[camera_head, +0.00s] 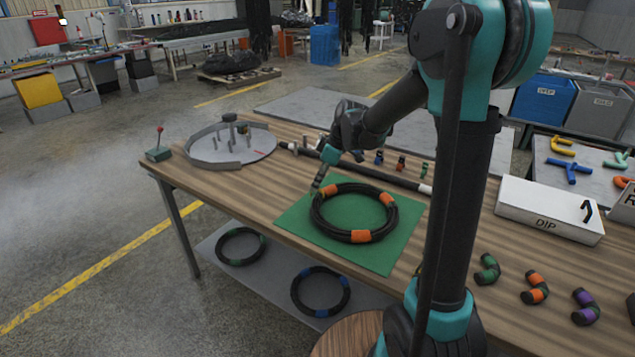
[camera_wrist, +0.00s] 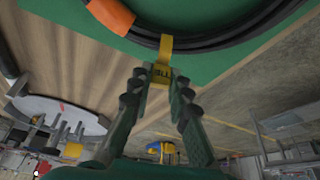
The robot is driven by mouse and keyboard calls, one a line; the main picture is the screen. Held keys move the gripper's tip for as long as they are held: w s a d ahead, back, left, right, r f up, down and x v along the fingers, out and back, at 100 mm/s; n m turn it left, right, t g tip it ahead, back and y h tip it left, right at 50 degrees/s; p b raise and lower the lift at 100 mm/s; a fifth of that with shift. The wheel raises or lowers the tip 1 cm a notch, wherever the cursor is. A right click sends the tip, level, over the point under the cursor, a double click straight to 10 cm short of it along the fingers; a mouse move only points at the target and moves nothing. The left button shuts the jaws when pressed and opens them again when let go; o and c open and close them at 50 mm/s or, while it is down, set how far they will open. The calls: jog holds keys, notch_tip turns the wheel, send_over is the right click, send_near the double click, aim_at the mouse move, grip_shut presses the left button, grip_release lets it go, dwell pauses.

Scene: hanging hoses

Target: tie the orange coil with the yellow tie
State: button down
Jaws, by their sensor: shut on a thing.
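The orange coil (camera_head: 361,236) is a black hose ring with orange bands, lying flat on the green mat (camera_head: 292,222). My gripper (camera_head: 318,184) is at the coil's left far side, close to the hose. In the wrist view, my gripper (camera_wrist: 162,76) is shut on the yellow tie (camera_wrist: 166,45), a short strap with lettering on its tag. The tie's far end reaches the coil's black hose (camera_wrist: 200,38), beside an orange band. I cannot tell whether it passes around the hose. In the head view the tie is too small to make out clearly.
Small blue (camera_head: 379,158), red (camera_head: 401,163) and green (camera_head: 424,168) pieces stand behind the mat by a black bar. A round fixture with posts (camera_head: 205,160) is at left. A white DIP box (camera_head: 550,222) is at right. Two banded coils (camera_head: 320,308) lie on the lower shelf.

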jog(key=shift+f, duration=1.75)
dwell(0.8)
jog(key=c, duration=1.3)
grip_release()
jog(key=shift+c, duration=0.2)
